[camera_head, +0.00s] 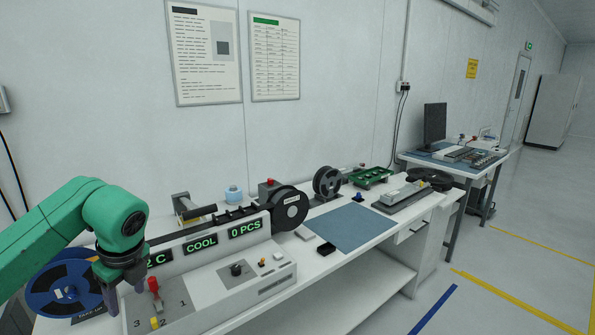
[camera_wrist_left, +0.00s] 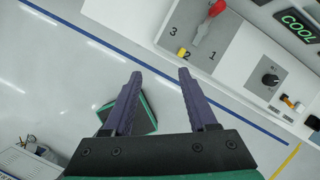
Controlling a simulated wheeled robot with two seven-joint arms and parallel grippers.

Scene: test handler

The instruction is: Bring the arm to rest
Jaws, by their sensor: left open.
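My left arm (camera_head: 60,232) is green and comes in from the left in the head view. My left gripper (camera_head: 138,292) points down at the front left end of the test handler (camera_head: 225,282), close to its red-handled lever (camera_head: 154,286). In the left wrist view, my left gripper (camera_wrist_left: 160,75) has its two purple fingers spread apart with nothing between them. The fingers there point toward the handler's front edge, and the red lever (camera_wrist_left: 216,9) and yellow button (camera_wrist_left: 184,53) lie beyond the fingertips. My right gripper is in neither view.
A blue reel (camera_head: 62,285) stands at the left, partly behind my gripper. A black reel (camera_head: 289,209), a blue mat (camera_head: 348,226) and a green board (camera_head: 371,177) are further right on the bench. Open floor (camera_head: 500,255) lies at the right.

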